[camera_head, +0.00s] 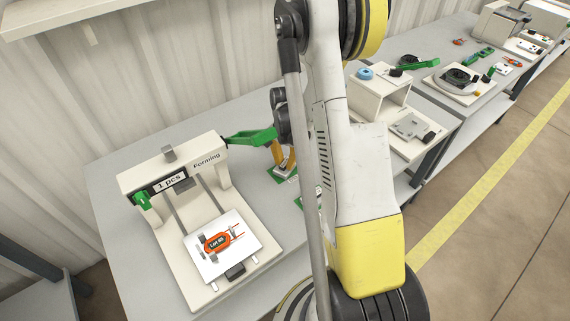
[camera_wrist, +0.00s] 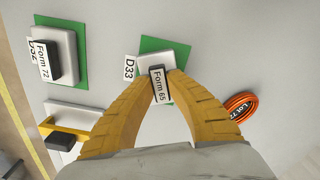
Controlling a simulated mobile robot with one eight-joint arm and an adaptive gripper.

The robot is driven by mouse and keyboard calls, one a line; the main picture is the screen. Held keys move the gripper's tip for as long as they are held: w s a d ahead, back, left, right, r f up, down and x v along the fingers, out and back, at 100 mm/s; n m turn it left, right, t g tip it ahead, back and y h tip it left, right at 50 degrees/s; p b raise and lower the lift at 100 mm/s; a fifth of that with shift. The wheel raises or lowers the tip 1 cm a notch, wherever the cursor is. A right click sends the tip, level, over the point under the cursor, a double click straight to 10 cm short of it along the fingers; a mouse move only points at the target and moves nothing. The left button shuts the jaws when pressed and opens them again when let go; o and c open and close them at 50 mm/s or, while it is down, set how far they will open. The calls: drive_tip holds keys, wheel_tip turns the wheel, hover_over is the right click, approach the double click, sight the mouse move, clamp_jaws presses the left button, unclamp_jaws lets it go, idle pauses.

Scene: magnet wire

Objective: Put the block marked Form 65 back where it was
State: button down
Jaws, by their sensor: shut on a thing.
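The block marked Form 65 (camera_wrist: 160,86) is between the yellow fingers of my gripper (camera_wrist: 160,78) in the wrist view, its label facing the camera. My gripper is shut on it. Behind it is a pale holder (camera_wrist: 148,60) on a green square (camera_wrist: 150,44), with a D33 tag (camera_wrist: 130,67) at its left. I cannot tell whether the block touches the holder. In the head view my gripper (camera_head: 284,168) is over the table, partly behind my arm, and the block cannot be made out.
A block marked Form 72 (camera_wrist: 43,60) sits on another pale holder at upper left, its tag partly hidden. An orange coil marked Lot 72 (camera_wrist: 240,107) lies at right. The Forming fixture (camera_head: 228,258) holds an orange coil marked Lot 65 (camera_head: 216,242).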

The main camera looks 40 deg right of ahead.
sight(285, 163)
drive_tip(key=shift+f, duration=0.1)
drive_tip(key=c, duration=1.5)
unclamp_jaws()
drive_tip(key=shift+o, duration=0.2)
wheel_tip(285, 163, up, 12)
drive_tip(key=p, duration=0.5)
drive_tip(key=shift+r, duration=0.2)
